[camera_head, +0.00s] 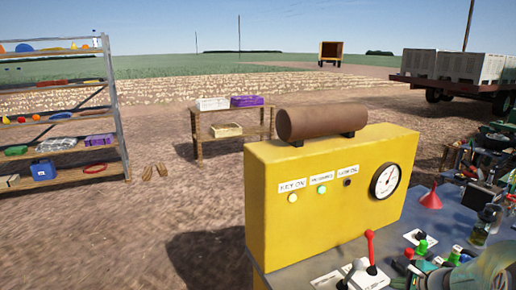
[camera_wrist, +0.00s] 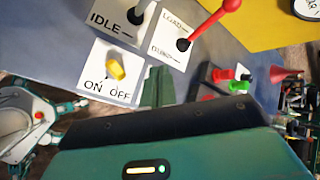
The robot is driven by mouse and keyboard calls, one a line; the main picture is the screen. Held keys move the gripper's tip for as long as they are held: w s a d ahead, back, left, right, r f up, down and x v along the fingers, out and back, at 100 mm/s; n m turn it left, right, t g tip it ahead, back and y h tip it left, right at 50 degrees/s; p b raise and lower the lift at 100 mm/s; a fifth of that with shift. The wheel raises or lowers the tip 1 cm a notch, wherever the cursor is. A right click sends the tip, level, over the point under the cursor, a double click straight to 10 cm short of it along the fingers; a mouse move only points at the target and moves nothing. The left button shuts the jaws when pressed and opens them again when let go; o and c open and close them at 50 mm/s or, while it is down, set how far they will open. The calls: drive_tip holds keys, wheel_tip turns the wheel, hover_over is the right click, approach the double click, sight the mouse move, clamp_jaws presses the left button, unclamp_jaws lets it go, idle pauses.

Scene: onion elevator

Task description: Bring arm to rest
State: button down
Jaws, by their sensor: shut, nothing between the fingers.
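My gripper (camera_wrist: 157,87) shows in the wrist view as narrow green fingers beyond its dark and teal body. It is shut and empty, close to the control panel (camera_wrist: 62,40) and beside the ON/OFF plate. A yellow knob (camera_wrist: 115,69) sits on that plate. A red-tipped lever (camera_wrist: 208,22) stands on the LOAD/DUMP plate and also shows in the head view (camera_head: 370,250). In the head view, part of my arm is at the lower right; the fingertips cannot be made out there.
A yellow box (camera_head: 290,225) with indicators and a gauge (camera_head: 385,181) stands behind the levers. Tools and a red funnel (camera_head: 430,199) crowd the bench at right. A shelf rack (camera_head: 117,110) stands at left, a small wooden table (camera_head: 232,131) behind. Open dirt lies between.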

drive_tip(key=s+a+r+n+g+y, duration=0.1)
drive_tip(key=s+a+r+n, duration=0.1)
drive_tip(key=a+r+n, duration=0.3)
drive_tip(key=s+a+r+n+g, duration=0.1)
drive_tip(key=a+n, duration=0.2)
drive_tip(key=a, duration=0.5)
drive_tip(key=s+a+r+n+y, duration=0.1)
drive_tip(key=s+a+r+n, duration=0.1)
drive_tip(key=a+n, duration=0.3)
drive_tip(key=s+a+r+n+g+h, duration=0.1)
drive_tip(key=s+a+r+n+h, duration=0.2)
drive_tip(key=s+a+n, duration=0.5)
drive_tip(key=s+r+n, duration=0.1)
drive_tip(key=s+n, duration=0.1)
drive_tip(key=s, duration=0.1)
drive_tip(key=shift+s+r+n, duration=0.2)
drive_tip(key=shift+s+n, duration=0.1)
drive_tip(key=shift+n, duration=0.1)
drive_tip(key=shift+a, duration=0.1)
